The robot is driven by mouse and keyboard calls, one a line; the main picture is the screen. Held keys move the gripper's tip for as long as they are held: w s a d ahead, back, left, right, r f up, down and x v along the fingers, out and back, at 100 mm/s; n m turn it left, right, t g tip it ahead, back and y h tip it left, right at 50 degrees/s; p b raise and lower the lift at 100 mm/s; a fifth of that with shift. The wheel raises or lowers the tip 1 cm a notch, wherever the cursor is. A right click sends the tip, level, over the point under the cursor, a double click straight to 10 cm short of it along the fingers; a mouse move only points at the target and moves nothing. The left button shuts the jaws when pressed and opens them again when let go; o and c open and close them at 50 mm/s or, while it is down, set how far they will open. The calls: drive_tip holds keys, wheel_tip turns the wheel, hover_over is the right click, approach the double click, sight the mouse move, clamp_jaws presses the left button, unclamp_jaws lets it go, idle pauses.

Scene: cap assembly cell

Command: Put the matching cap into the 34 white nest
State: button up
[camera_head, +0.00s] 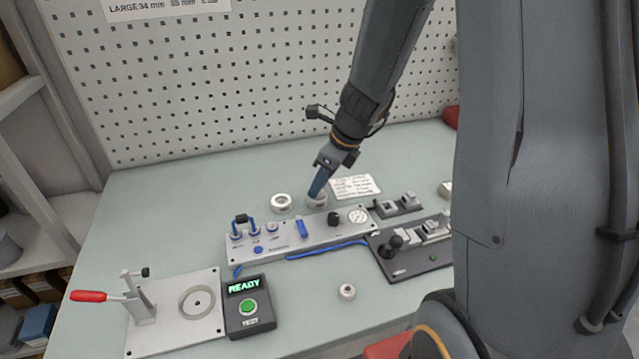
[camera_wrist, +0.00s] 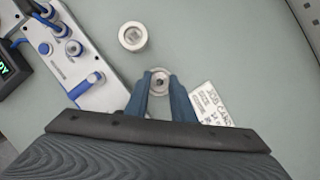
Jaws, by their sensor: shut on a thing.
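My gripper (camera_head: 317,192) points down at the table behind the grey control panel. A smaller white cap (camera_head: 347,291) lies near the front. A round ring nest (camera_head: 197,302) sits on the grey plate at front left.
The toggle clamp with a red handle (camera_head: 90,296) stands beside the nest. A box reading READY (camera_head: 249,307) has a green button. The control panel (camera_head: 290,240) and a black fixture (camera_head: 415,262) lie mid-table. A job card (camera_head: 355,187) lies right of my gripper.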

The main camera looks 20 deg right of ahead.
drive_tip(key=shift+f, duration=0.35)
idle(0.3)
drive_tip(key=o, duration=0.8)
drive_tip(key=shift+r, duration=0.1)
